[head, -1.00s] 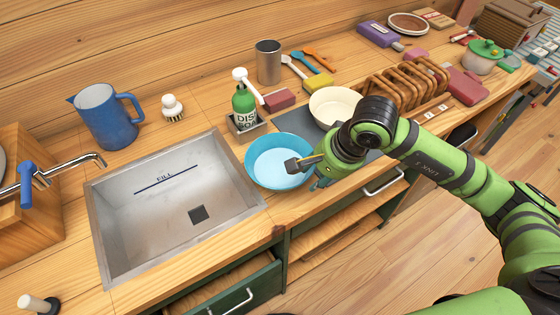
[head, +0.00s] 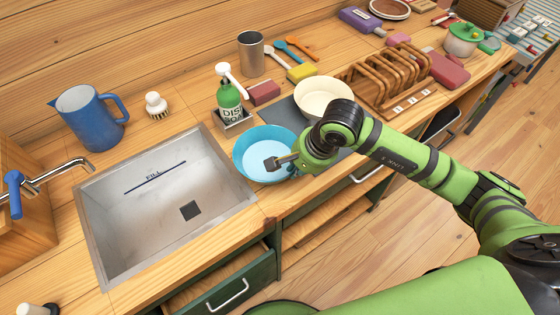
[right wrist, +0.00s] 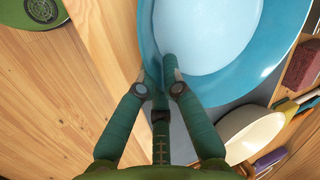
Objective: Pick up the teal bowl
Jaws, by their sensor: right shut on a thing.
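The teal bowl (head: 251,150), with a pale blue inside, is just right of the sink in the head view, at the left end of a dark mat. My right gripper (head: 284,163) reaches it from the right and is shut on its near right rim. One finger shows inside the bowl and the other is hidden outside it. In the right wrist view the bowl (right wrist: 215,40) fills the upper middle, and the right gripper (right wrist: 158,75) has its fingers on both sides of the rim. I cannot tell whether the bowl is clear of the counter. My left gripper is not in view.
The metal sink (head: 150,235) lies to the left. A cream bowl (head: 318,90), a soap bottle (head: 230,95) and a dark red block (head: 264,93) stand close behind the teal bowl. A wooden rack (head: 395,75) is farther right. An open drawer (head: 230,290) is below.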

